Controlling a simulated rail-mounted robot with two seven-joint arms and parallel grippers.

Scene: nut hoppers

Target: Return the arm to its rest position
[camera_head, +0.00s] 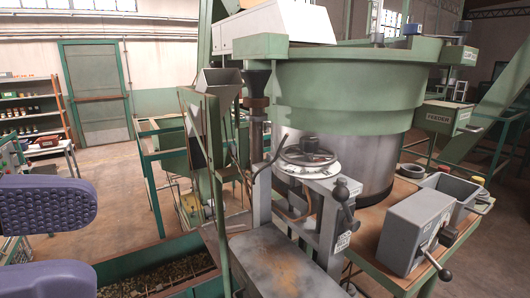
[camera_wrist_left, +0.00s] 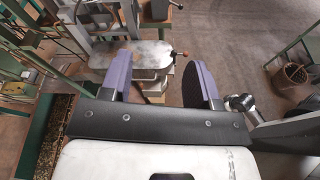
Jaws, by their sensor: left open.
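My left gripper (camera_head: 88,241) shows at the lower left edge of the head view as two purple fingers, one above the other, with a clear gap. In the left wrist view my left gripper (camera_wrist_left: 160,75) also has its two purple fingers wide apart, with nothing held between them. Beyond the fingers lies a grey metal machine base (camera_wrist_left: 140,58). The rest of my left arm is outside the head view. My right gripper is in neither view.
A green-edged trough of nuts (camera_head: 165,272) lies right of my gripper. The grey machine block (camera_head: 270,262), small hopper (camera_head: 218,85) and large green feeder bowl (camera_head: 345,90) stand further right. Open floor (camera_head: 110,215) lies beyond the gripper. A basket (camera_wrist_left: 296,73) shows in the wrist view.

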